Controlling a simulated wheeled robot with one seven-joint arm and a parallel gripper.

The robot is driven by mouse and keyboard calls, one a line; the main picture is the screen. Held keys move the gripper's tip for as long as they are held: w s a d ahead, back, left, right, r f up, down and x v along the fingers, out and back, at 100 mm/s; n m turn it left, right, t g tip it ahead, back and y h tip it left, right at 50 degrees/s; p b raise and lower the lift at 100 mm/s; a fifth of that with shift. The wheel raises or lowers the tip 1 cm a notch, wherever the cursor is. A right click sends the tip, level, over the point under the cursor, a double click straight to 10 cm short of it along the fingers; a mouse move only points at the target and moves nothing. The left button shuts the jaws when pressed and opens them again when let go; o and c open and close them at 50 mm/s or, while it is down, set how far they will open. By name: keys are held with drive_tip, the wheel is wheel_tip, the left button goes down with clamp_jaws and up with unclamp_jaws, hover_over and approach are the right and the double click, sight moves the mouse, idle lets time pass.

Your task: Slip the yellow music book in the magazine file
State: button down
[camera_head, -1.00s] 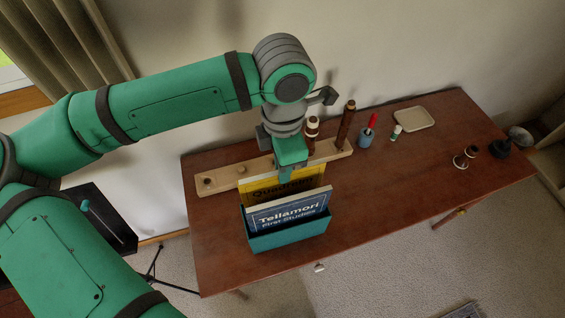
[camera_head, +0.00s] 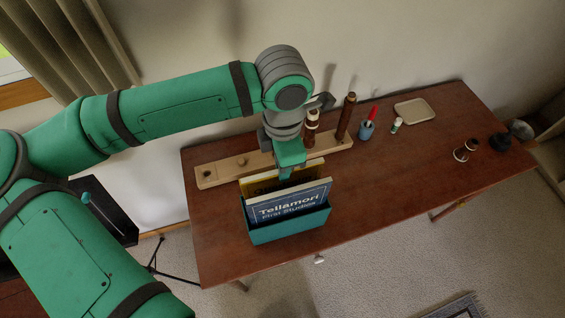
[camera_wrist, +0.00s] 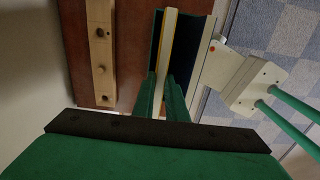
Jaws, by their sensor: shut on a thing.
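The yellow music book (camera_head: 262,186) stands upright behind a blue "Tellamori First Studies" book (camera_head: 290,207). Its lower part is hidden in the head view. The teal magazine file (camera_head: 288,234) stands near the table's front edge and holds the blue book. My gripper (camera_head: 287,173) points down and is shut on the yellow book's top edge. In the wrist view, my fingers (camera_wrist: 163,92) pinch the yellow book (camera_wrist: 168,42). It lies between the file's back wall (camera_wrist: 155,45) and the blue book (camera_wrist: 203,50), so its lower part appears inside the file. Its bottom edge is hidden.
A wooden rack (camera_head: 222,172) lies behind the file, with dark wooden pieces (camera_head: 345,118) standing at its right end. A blue cup (camera_head: 366,130), a small bottle (camera_head: 397,125) and a beige tray (camera_head: 415,111) stand farther right. The table's right middle (camera_head: 410,170) is clear.

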drive_tip(key=c, duration=1.7)
unclamp_jaws()
wheel_tip(320, 180, up, 11)
drive_tip(key=shift+f, duration=0.1)
